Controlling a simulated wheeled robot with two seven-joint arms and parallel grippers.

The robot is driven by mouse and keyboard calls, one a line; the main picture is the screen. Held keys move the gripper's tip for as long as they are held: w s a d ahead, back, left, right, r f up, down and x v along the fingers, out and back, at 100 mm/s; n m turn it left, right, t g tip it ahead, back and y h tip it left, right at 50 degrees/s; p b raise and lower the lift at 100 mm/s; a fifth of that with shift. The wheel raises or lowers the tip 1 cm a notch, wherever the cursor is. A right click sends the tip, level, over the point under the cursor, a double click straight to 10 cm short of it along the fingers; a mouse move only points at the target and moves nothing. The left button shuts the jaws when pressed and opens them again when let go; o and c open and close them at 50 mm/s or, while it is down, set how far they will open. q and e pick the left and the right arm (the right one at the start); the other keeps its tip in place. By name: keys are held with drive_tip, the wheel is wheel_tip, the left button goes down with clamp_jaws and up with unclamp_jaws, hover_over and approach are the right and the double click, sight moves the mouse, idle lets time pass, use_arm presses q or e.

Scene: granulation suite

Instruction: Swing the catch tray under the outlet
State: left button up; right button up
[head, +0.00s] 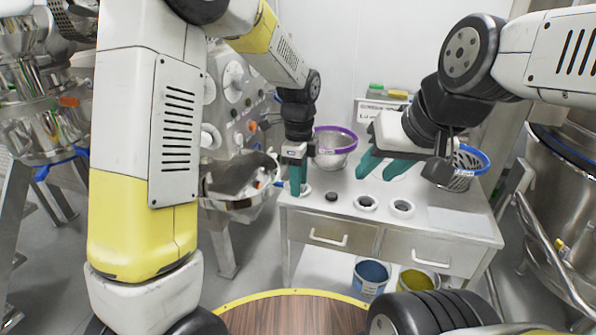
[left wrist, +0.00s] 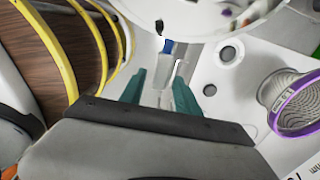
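The catch tray (head: 238,204) appears to be the shiny metal basin at the front of the machine (head: 238,100), in the head view. A small blue piece shows between it and my left gripper. My left gripper (head: 297,178) points down just right of the tray, by the table's left end. In the left wrist view its teal fingers (left wrist: 160,88) are apart; a blue-ended piece (left wrist: 167,47) shows beyond them, and I cannot tell whether they touch it. The outlet cannot be made out clearly. My right gripper (head: 386,166) is open and empty above the table.
The white table (head: 455,218) has drawers and carries a purple-rimmed sieve (head: 335,146), a blue-rimmed basket (head: 464,168), a black stopper (head: 331,196) and two rings. Blue (head: 371,277) and yellow (head: 418,280) buckets stand below. A steel vessel (head: 555,185) stands at right.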

use_arm(q)
clamp_jaws()
idle(1.2)
